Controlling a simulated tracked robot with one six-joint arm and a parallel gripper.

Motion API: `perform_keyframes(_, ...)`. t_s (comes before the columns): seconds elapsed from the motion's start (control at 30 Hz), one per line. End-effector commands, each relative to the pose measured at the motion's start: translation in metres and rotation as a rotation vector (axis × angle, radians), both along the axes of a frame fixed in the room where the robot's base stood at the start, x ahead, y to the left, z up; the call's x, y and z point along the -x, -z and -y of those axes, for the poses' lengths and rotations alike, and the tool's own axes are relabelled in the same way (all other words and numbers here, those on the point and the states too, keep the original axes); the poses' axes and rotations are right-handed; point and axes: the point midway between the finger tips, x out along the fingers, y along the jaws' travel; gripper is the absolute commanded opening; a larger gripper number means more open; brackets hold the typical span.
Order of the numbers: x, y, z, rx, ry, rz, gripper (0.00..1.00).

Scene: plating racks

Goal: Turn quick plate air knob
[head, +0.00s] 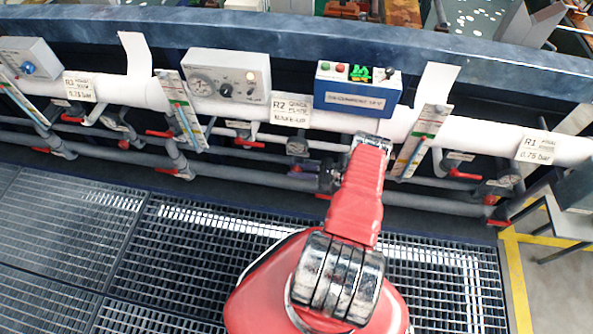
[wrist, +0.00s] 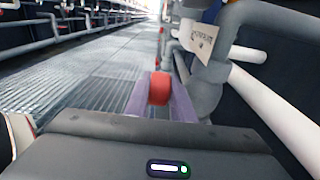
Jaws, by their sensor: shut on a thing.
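A red knob (wrist: 159,88) sits between the two purple-grey fingers of my gripper (wrist: 160,84) in the wrist view. The gripper is shut on it. Only a little red of the knob (head: 296,168) shows there by the fingertips. The knob's stem and how far it is turned cannot be made out.
A grey control box (head: 228,80) with a gauge and a blue box (head: 357,90) with buttons sit above the white pipe (head: 240,106). Other red valve handles (head: 463,174) line the lower pipes. Metal grating (head: 190,250) covers the floor in front.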

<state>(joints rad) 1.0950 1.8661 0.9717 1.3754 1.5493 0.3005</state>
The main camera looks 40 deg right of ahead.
Motion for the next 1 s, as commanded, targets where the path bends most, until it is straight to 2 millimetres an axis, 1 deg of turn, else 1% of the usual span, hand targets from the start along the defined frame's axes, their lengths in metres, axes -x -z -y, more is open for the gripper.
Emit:
perform_keyframes(0.3, 0.0002, 0.0004, 0.0029, -0.05, 0.006, 0.072, 0.0)
perform_keyframes(0.67, 0.0011, -0.0002, 0.0035, -0.055, 0.006, 0.079, 0.0)
perform_keyframes(0.7, 0.0011, -0.0003, 0.0035, -0.055, 0.006, 0.079, 0.25)
perform_keyframes(0.8, 0.0012, -0.0003, 0.0029, -0.055, 0.005, 0.079, 0.3)
perform_keyframes(1.0, 0.0013, -0.0002, 0.0019, -0.057, 0.003, 0.079, 0.3)
